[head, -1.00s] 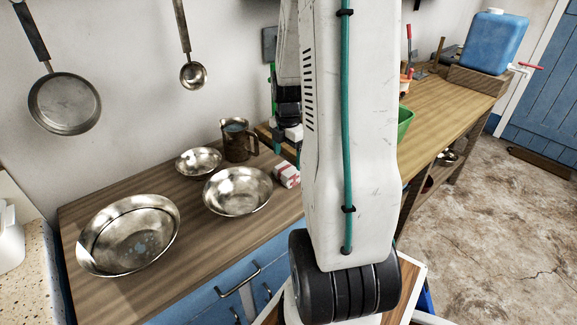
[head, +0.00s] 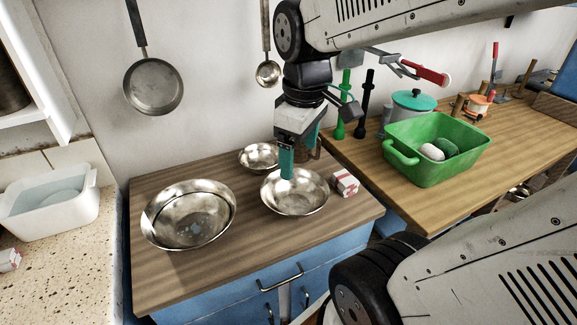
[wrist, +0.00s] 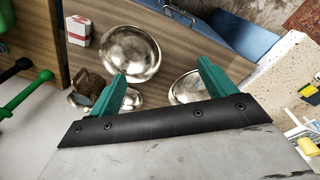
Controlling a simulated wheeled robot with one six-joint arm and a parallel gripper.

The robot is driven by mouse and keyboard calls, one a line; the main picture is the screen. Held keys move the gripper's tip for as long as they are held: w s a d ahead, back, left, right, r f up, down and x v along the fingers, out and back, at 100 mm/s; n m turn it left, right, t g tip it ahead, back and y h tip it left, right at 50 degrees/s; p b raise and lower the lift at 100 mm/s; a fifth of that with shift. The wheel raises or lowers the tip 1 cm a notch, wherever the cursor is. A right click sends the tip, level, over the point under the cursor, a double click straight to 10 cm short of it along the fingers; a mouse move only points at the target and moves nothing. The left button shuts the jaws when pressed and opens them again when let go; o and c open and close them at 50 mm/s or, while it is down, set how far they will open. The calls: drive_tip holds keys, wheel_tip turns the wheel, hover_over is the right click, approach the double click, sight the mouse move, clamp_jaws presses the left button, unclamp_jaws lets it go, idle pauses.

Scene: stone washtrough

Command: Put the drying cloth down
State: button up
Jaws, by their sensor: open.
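A small red-and-white folded bundle (head: 345,183), which looks like the drying cloth, lies on the wooden counter (head: 270,238) just right of a metal bowl (head: 305,200). It also shows in the wrist view (wrist: 78,30), at the upper left. My gripper (head: 300,164) is open, with its teal fingers pointing down over the back of that bowl, left of the bundle. In the wrist view nothing is between the fingers (wrist: 160,74). The gripper partly hides a brown jug (head: 305,152) behind it.
A large metal bowl (head: 188,235) and a small one (head: 258,156) share the counter. A green tub (head: 440,165) stands on the bench at right. A white basin (head: 48,212) stands at left. The counter's front strip is clear.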

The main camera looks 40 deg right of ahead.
drive_tip(key=s+a+m, duration=0.4)
drive_tip(key=s+a, duration=0.1)
drive_tip(key=s, duration=0.1)
drive_tip(key=shift+s+a+r+m, duration=0.25)
drive_tip(key=shift+s+r+m, duration=0.1)
drive_tip(key=shift+r, duration=0.1)
drive_tip(key=shift+d, duration=0.1)
drive_tip(key=shift+c, duration=0.3)
idle(0.5)
drive_tip(key=m+g, duration=0.1)
drive_tip(key=m, duration=0.2)
hover_over(346, 176)
drive_tip(key=f, duration=1.8)
drive_tip(key=shift+d, duration=0.2)
drive_tip(key=shift+f, duration=0.1)
drive_tip(key=shift+n, duration=0.25)
drive_tip(key=f, duration=0.7)
drive_tip(key=shift+a+f, duration=0.15)
drive_tip(key=shift+a, duration=0.1)
